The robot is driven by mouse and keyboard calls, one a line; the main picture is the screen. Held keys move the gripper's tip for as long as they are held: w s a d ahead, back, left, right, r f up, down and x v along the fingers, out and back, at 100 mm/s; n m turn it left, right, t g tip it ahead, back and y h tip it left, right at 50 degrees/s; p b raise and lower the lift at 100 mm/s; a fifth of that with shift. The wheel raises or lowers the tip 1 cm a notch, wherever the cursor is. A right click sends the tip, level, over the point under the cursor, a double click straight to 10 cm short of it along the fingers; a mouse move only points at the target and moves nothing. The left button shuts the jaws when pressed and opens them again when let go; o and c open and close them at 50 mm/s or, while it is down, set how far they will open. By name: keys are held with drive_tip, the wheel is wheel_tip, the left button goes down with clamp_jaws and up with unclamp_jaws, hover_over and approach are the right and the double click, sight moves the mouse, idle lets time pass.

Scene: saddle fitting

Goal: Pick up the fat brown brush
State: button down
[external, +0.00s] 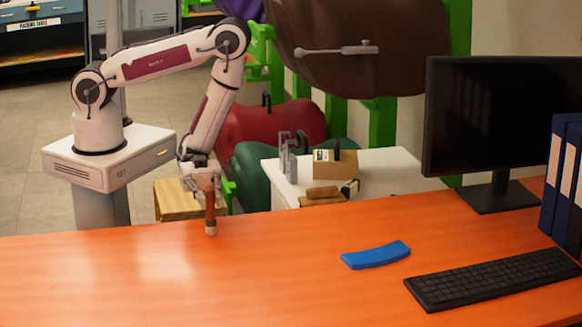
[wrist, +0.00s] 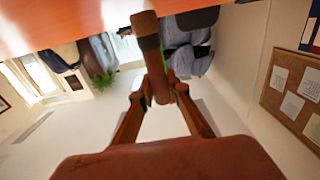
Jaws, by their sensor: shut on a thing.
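The fat brown brush (external: 210,212) hangs nearly upright in my gripper (external: 203,188) in the external view. Its lower end is at the edge of the orange table; I cannot tell whether it touches. In the wrist view, the brush (wrist: 155,70) has a thick brown body with a dark band near its far end, and lies between the fingers. My gripper (wrist: 160,90) is shut on it there. The fingers hide part of the brush's middle.
The orange table (external: 120,280) is mostly clear on the left. A blue curved piece (external: 375,255), keyboard (external: 490,278), monitor (external: 505,120) and binders (external: 565,185) are on its right. Behind, a white cabinet (external: 385,170) holds a cardboard box (external: 320,168) and a brown tool (external: 325,195).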

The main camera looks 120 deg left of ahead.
drive_tip(key=shift+r, duration=4.35)
drive_tip(key=shift+d, duration=0.1)
